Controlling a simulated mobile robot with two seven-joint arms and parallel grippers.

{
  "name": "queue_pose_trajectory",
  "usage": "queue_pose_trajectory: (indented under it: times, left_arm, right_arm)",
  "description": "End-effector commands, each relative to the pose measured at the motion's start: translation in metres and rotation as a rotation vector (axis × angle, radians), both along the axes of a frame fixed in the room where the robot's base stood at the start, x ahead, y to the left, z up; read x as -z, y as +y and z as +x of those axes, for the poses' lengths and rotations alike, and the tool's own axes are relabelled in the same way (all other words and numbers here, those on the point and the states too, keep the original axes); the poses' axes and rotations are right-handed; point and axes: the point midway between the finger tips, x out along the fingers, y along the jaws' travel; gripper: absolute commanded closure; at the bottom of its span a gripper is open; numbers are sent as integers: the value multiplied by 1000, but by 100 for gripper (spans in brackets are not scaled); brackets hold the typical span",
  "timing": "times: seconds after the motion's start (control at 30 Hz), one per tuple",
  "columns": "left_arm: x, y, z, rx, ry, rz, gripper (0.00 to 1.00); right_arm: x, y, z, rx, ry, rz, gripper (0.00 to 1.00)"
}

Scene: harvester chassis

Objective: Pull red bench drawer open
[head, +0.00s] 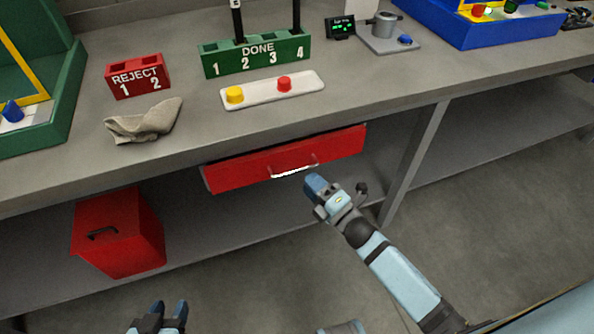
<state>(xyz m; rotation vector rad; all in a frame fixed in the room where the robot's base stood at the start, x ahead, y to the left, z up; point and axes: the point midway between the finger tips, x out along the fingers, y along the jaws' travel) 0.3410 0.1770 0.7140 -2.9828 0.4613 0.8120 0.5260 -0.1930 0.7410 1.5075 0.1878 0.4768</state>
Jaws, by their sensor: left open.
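The red bench drawer (240,171) hangs under the worktop in the head view. Its front is wide and low, close below the bench edge. I cannot tell whether it stands slightly out. A pale bar handle (290,172) sits at the middle of its front. My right gripper (316,186) is just right of and below the handle, pointing toward the drawer; its fingers overlap in this view, so its opening is unclear. I see no clear grasp on the handle. My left gripper (170,312) is open and empty at the bottom edge, far from the drawer.
A red toolbox (125,235) stands on the lower shelf at left. A bench leg (415,160) rises right of the drawer. On the worktop are a grey cloth (145,122), a red REJECT block (138,77), a green DONE rack (255,55) and a white button strip (260,92).

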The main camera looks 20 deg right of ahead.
Motion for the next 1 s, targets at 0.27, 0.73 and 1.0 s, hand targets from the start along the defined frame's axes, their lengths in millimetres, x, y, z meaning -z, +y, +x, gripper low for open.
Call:
queue_pose_trajectory:
  times: [0.27,0.73,1.0]
  left_arm:
    - [-1,1,1,-2,-7,-3,57]
    - [-2,1,1,-1,-10,-2,57]
    - [2,1,1,-1,-3,0,57]
  right_arm:
    - [-8,18,41,0,-1,0,63]
    - [-9,23,51,0,2,1,68]
    - [-9,23,50,0,2,1,100]
